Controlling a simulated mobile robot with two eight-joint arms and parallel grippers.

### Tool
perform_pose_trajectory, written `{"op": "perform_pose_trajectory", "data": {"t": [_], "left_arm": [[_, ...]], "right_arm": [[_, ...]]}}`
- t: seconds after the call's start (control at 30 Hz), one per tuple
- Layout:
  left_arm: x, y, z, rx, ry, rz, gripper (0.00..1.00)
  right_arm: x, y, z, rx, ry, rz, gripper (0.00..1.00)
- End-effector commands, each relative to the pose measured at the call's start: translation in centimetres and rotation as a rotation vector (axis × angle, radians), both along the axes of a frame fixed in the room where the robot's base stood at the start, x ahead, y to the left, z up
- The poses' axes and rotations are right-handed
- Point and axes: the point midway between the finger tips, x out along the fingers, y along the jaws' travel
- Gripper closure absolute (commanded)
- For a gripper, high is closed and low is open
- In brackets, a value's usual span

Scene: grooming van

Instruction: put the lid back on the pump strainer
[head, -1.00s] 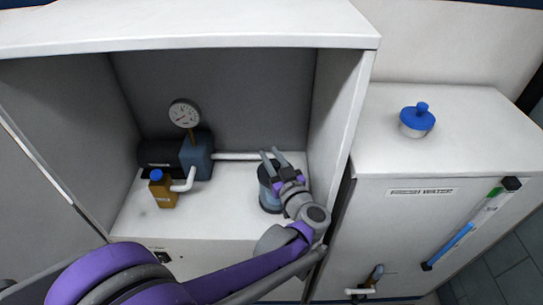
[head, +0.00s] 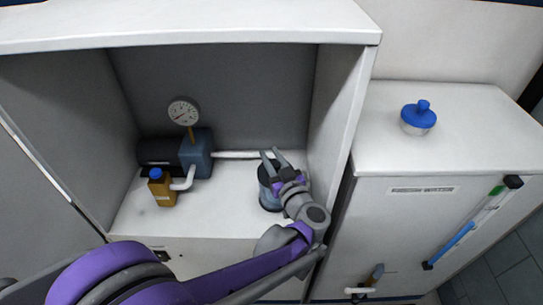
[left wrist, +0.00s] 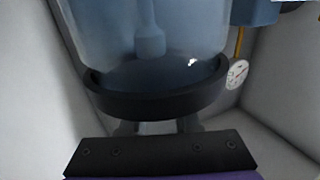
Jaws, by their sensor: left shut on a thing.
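The pump strainer (head: 268,195) stands on the cabinet floor, right of the pump, as a clear blue-grey bowl with dark rings. In the left wrist view, which is upside down, the bowl (left wrist: 190,35) is close, with the dark round lid (left wrist: 155,105) at its top end. My left gripper (head: 272,155) is at the strainer's top, its fingers apart around a gripped part, seemingly of the lid. That part is mostly hidden, and I cannot tell whether the lid is fully seated. The right gripper is not in view.
The pump (head: 196,153), gauge (head: 183,111) and amber bottle (head: 162,188) are to the left. The cabinet's right wall (head: 337,115) is close to my gripper. A blue-topped cap (head: 418,118) sits on the fresh water tank (head: 385,150) outside.

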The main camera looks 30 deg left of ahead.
Motion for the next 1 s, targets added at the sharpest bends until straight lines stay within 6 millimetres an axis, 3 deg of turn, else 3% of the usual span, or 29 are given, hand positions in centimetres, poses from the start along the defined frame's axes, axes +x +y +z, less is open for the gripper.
{"op": "perform_pose_trajectory", "data": {"t": [0.93,0.97,1.0], "left_arm": [[0.00,0.00,-0.75,0.000,0.000,0.000,1.00],[0.00,0.00,-0.71,0.000,0.000,0.000,0.64],[0.00,0.00,-0.69,0.000,0.000,0.000,0.57]], "right_arm": [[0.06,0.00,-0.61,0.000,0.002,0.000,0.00],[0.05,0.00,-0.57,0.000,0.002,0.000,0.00],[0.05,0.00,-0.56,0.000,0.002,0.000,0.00]]}}
